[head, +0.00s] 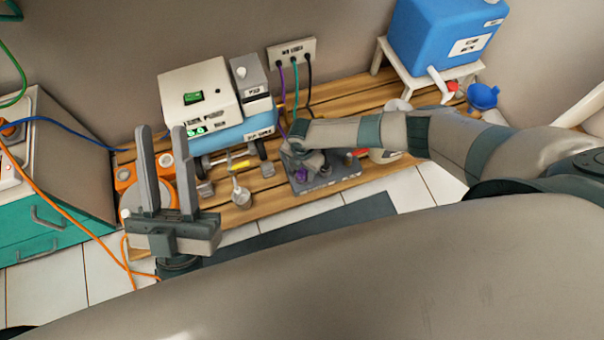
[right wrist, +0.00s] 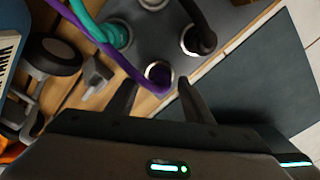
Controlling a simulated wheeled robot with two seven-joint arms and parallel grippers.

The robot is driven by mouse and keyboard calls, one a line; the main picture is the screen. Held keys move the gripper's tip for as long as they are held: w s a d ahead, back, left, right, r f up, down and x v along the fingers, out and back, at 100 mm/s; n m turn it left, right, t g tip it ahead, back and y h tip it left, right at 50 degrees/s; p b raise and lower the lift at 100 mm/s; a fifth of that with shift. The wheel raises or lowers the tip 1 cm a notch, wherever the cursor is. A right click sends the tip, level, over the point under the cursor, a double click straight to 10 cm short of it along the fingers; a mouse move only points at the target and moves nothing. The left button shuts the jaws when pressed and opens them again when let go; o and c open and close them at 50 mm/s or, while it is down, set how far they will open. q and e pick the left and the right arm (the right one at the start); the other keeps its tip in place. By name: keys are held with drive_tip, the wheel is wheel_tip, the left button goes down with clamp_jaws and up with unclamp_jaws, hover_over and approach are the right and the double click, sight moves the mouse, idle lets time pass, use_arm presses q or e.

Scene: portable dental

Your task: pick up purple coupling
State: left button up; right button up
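The purple coupling (right wrist: 158,73) stands on a dark grey plate, with a pale ring at its rim. A purple hose runs to it from the upper left in the right wrist view. It shows as a small purple patch (head: 301,174) in the head view, partly hidden by my right gripper (head: 302,165). In the right wrist view my right gripper (right wrist: 158,84) is open. Its two fingertips lie either side of the coupling in the picture, with gaps; contact is not visible. My left gripper (head: 163,134) is open and empty, raised at the left.
A teal coupling (right wrist: 116,36) and a black hose coupling (right wrist: 198,40) stand close by on the plate (head: 335,177). A white-and-blue machine (head: 208,97) stands left behind it on the wooden slats. A blue tank (head: 440,35) is at the back right.

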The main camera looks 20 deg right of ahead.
sight(302, 171)
drive_tip(key=c, duration=1)
drive_tip(key=shift+r, duration=0.1)
